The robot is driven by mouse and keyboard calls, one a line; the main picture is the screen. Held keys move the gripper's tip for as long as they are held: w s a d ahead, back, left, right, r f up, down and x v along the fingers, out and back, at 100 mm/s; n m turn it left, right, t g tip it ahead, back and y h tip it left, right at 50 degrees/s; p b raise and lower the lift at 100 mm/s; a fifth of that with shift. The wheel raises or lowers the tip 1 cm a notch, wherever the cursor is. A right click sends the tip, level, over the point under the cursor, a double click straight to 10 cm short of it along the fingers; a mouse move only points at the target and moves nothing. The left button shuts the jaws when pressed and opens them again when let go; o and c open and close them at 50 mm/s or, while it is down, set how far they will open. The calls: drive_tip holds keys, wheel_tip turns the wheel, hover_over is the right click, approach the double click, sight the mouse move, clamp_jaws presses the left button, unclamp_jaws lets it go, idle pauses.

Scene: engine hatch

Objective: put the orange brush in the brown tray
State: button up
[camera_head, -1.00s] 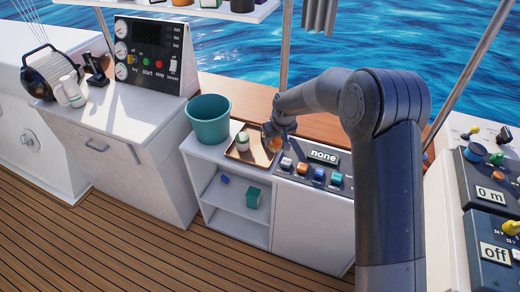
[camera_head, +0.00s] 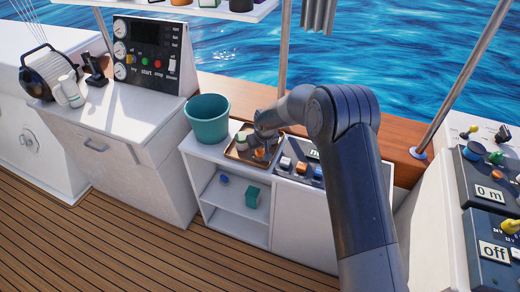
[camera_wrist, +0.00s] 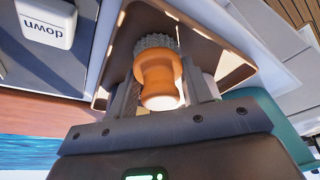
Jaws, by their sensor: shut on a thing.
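The orange brush (camera_wrist: 160,80) has an orange handle and a grey bristle head. My gripper (camera_wrist: 160,92) is shut on its handle in the wrist view, with the bristles pointing away from my palm. In the head view, the orange brush (camera_head: 261,152) and my gripper (camera_head: 266,145) are over the right part of the brown tray (camera_head: 236,156). The tray also shows behind the brush in the wrist view (camera_wrist: 122,22). I cannot tell whether the bristles touch the tray floor.
A green-and-white item (camera_head: 241,138) sits in the tray's left part. A teal bucket (camera_head: 208,120) stands left of the tray. A switch panel (camera_head: 301,168) lies just to its right. The shelves below hold a blue item (camera_head: 225,180) and a teal box (camera_head: 252,196).

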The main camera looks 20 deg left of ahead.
drive_tip(key=shift+f, duration=0.15)
drive_tip(key=o, duration=1)
drive_tip(key=v, duration=1.2)
drive_tip(key=shift+d+r, duration=0.1)
drive_tip(key=shift+r, duration=0.15)
